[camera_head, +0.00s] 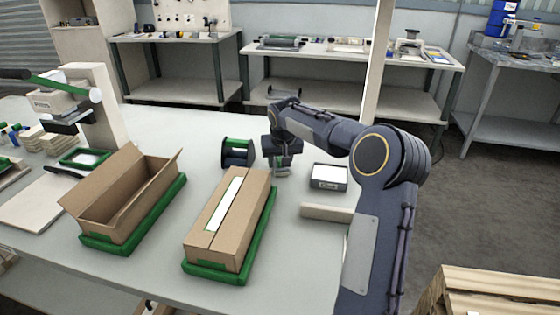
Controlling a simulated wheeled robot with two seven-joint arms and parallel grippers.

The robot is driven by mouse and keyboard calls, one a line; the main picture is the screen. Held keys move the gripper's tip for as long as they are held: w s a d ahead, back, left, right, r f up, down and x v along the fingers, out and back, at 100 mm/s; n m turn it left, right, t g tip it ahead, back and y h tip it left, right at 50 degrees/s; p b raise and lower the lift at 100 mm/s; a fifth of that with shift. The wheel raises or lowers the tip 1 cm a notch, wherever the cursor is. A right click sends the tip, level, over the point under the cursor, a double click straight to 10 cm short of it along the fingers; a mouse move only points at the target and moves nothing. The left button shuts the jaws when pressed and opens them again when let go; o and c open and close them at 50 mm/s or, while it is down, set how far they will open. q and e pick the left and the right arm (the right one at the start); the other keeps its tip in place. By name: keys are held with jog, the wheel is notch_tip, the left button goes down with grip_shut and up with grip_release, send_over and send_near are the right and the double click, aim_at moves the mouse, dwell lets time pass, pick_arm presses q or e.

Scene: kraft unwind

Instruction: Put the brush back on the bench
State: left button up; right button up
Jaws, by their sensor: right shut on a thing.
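My right gripper (283,165) points down at the white bench (310,245), just right of a dark roll holder with green ends. It is shut on a small grey-green thing, which I take to be the brush (282,172). The fingers hide most of it, and I cannot tell whether it touches the bench top. My left gripper is not in view.
A closed carton (228,225) and an open carton (125,200) sit on green trays. The roll holder (237,153) stands left of my gripper. A grey box (329,177) and a pale block (326,212) lie to its right. Bench space behind is clear.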

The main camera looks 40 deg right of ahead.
jog(key=o, duration=0.9)
jog(key=shift+r, duration=0.35)
jog(key=p+v, duration=0.1)
jog(key=v, duration=1)
jog(key=shift+s+a+r, duration=0.1)
jog(key=shift+s+r, duration=0.1)
jog(key=shift+s, duration=0.05)
